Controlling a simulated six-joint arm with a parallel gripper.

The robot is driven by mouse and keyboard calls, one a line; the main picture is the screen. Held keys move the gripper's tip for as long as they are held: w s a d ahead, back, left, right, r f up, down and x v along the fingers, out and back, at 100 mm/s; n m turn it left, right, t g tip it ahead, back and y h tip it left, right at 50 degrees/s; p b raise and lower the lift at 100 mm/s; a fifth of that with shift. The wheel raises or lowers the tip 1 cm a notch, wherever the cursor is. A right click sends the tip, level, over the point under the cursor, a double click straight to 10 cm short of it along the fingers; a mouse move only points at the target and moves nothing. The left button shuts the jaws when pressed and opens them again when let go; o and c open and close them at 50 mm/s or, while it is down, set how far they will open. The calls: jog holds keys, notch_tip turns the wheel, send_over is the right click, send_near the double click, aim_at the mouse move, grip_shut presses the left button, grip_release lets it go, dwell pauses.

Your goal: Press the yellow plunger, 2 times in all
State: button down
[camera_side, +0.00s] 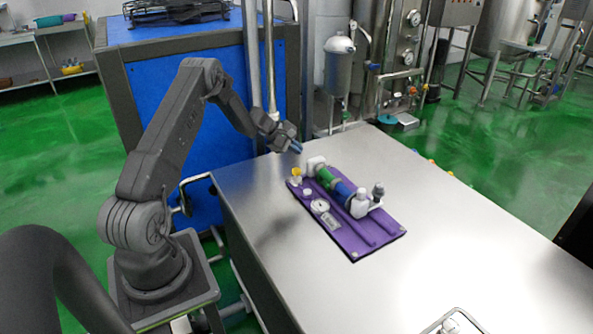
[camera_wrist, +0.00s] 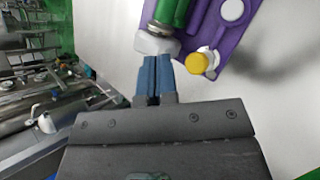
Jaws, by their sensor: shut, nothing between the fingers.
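The yellow plunger (camera_side: 296,171) stands at the near-left corner of a purple board (camera_side: 352,243) on the steel table. In the wrist view the yellow plunger (camera_wrist: 197,63) shows as a round cap in a white holder, to the right of my fingertips. My gripper (camera_side: 295,147) is above the table, just beyond the board's left end and apart from the plunger. In the wrist view my gripper (camera_wrist: 155,62) has its two blue fingers together and empty. Its tips appear close to the white end of the green cylinder (camera_wrist: 174,14); I cannot tell whether they touch.
The board also carries a green and blue cylinder, a round gauge (camera_side: 320,206) and a grey-topped fitting (camera_side: 378,190). A blue cabinet (camera_side: 190,100) and pipes stand behind my arm.

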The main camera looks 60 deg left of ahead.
aim_at(296, 170)
notch_tip(296, 170, up, 4)
jog(key=shift+f, duration=0.1)
dwell(0.4)
jog(key=shift+f, duration=0.1)
jog(key=shift+f, duration=4.3)
jog(key=shift+f, duration=0.4)
